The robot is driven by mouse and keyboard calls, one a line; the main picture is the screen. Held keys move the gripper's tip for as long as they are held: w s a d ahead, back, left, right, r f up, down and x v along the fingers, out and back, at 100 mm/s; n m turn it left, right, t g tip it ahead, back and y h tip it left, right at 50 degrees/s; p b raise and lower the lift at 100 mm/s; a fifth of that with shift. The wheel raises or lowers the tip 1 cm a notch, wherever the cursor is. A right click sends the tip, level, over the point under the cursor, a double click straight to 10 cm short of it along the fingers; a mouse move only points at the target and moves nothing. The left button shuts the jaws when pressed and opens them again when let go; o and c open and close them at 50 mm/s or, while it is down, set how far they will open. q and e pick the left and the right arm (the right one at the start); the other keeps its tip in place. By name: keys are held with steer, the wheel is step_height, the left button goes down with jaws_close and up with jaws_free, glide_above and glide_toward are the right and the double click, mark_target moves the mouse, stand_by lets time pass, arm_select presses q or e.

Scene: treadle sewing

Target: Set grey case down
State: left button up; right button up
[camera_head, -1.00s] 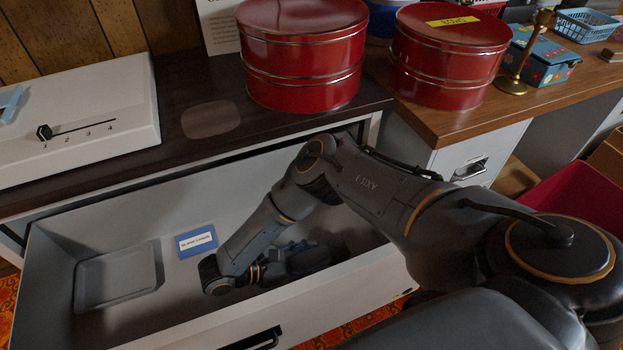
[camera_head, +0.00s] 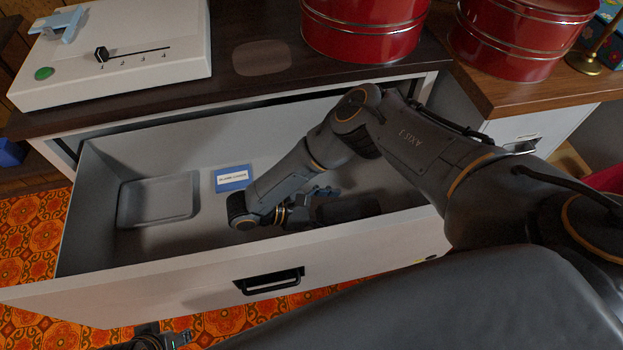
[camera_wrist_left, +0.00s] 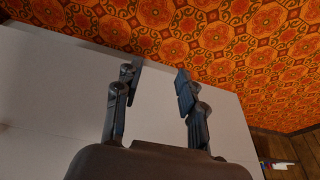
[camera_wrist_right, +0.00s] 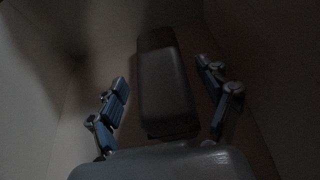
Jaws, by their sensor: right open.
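A dark grey case (camera_wrist_right: 168,85) lies between the spread fingers of my right gripper (camera_wrist_right: 170,98) in the right wrist view, with a gap on both sides. In the head view the case (camera_head: 348,208) is a dark shape low inside the open drawer (camera_head: 100,225), at its right part. My right gripper (camera_head: 318,194) is there too, down in the drawer, open and partly hidden by my own arm. My left gripper (camera_wrist_left: 155,92) is open and empty in front of the drawer's pale face. Only a bit of it shows at the head view's bottom edge.
A shallow grey tray (camera_head: 158,200) and a blue labelled card (camera_head: 231,179) are at the drawer's left. The drawer front has a black handle (camera_head: 270,281). Red tins (camera_head: 365,30) and a white slider box (camera_head: 115,60) stand on the top above. Patterned carpet (camera_head: 35,240) lies at left.

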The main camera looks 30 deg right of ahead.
arm_select(q)
step_height(320, 180, down, 7)
steer(key=p, duration=0.1)
steer(key=shift+w+p, duration=0.15)
steer(key=shift+p, duration=0.2)
arm_select(e)
steer(key=v, duration=1)
steer(key=shift+a, duration=0.3)
arm_select(q)
steer(key=shift+r, duration=0.15)
arm_select(e)
steer(key=shift+r, duration=0.2)
